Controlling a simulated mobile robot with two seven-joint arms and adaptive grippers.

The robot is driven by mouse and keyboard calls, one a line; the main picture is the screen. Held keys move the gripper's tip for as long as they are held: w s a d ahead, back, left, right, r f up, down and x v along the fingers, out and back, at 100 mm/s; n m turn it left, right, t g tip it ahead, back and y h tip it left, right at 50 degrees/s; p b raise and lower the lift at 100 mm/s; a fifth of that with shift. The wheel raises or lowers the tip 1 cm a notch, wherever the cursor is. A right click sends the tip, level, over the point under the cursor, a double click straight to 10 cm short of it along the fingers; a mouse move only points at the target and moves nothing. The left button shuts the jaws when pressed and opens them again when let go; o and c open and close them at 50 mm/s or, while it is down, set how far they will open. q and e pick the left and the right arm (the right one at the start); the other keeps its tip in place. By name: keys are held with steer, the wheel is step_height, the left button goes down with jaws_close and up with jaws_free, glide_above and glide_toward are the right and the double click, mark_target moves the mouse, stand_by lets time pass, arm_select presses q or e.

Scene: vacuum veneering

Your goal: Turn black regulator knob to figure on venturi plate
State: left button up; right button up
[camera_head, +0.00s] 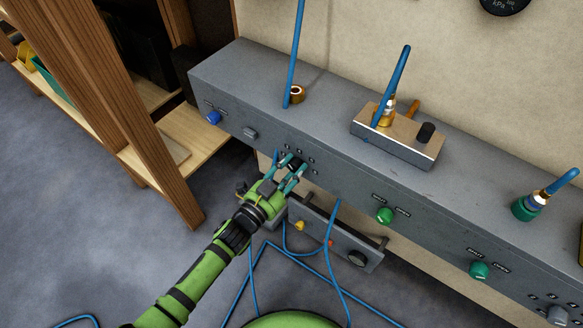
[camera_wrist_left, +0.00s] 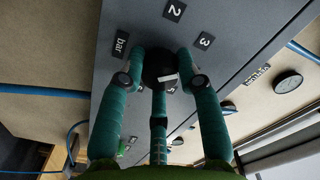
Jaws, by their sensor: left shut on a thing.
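The black regulator knob (camera_wrist_left: 158,66) sits on the front face of the long grey panel, and a white mark shows on it in the left wrist view. My right gripper is not in view.
The long grey panel (camera_head: 232,72) carries a blue knob (camera_head: 213,117) and green knobs (camera_head: 385,215) (camera_head: 479,270). A lower panel (camera_head: 345,244) and blue hoses (camera_head: 333,235) hang below. A wooden shelf (camera_head: 166,150) stands at left. A gauge (camera_head: 503,3) is on the wall.

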arm_select(q)
steer(key=m, duration=0.2)
steer(key=shift+a+f+m, duration=0.1)
steer(key=shift+f+m, duration=0.1)
steer(key=shift+m, duration=1.4)
steer(key=shift+m+b, duration=0.35)
steer(key=shift+m, duration=0.25)
steer(key=shift+r+m, duration=0.1)
steer(key=shift+m, duration=0.6)
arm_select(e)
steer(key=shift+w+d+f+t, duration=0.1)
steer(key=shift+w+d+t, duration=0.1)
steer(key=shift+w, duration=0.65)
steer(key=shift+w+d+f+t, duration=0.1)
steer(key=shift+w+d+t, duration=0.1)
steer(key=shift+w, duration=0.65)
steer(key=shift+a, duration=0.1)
arm_select(q)
steer(key=shift+w, duration=0.1)
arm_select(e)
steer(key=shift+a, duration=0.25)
arm_select(q)
steer(key=o, duration=1.1)
steer(key=shift+o, duration=0.2)
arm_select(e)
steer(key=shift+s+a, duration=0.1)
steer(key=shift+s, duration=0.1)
